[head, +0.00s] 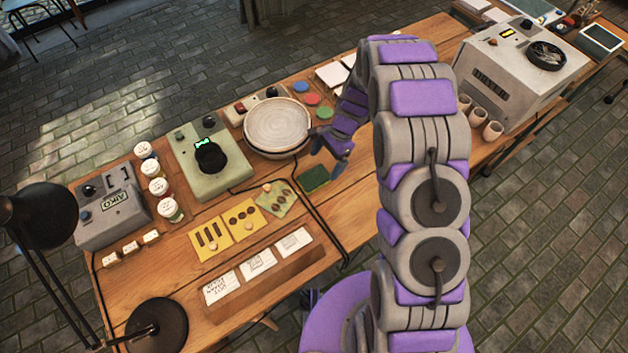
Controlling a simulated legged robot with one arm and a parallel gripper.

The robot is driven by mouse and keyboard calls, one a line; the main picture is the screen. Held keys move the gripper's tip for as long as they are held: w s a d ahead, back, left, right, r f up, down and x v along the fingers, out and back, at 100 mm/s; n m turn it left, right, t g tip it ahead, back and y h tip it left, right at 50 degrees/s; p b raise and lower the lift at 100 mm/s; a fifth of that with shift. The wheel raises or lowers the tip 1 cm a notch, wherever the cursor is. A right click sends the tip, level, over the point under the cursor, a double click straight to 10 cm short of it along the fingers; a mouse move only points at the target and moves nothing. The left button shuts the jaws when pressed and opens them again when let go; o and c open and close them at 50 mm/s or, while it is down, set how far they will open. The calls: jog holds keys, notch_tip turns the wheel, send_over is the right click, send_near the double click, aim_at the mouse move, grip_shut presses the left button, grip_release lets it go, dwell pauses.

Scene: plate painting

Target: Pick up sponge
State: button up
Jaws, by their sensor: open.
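The sponge (314,178) is a small dark green block with a yellowish lower side. It lies on the wooden table below and right of the round plate. My gripper (328,156) is just above and slightly right of the sponge in the picture, with its fingers apart and nothing seen between them. I cannot tell how high it is above the sponge. The pale round plate (277,122) rests on a turntable to the upper left of my gripper. My arm hides the table to the right.
A green machine (208,160) with a black knob stands left of the plate. Yellow stencil cards (242,219) and white cards (258,263) lie left of the sponge. A dark cable (318,222) runs past it. Paint discs (312,99) lie behind. A kiln-like box (520,70) stands far right.

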aim_at(321, 174)
jog(key=b+x, duration=0.2)
jog(key=x, duration=0.4)
jog(key=shift+d, duration=0.15)
jog(key=c, duration=1.1)
notch_tip(321, 174, up, 10)
jog(key=p, duration=0.2)
jog(key=shift+p, duration=0.35)
jog(key=shift+c, duration=0.2)
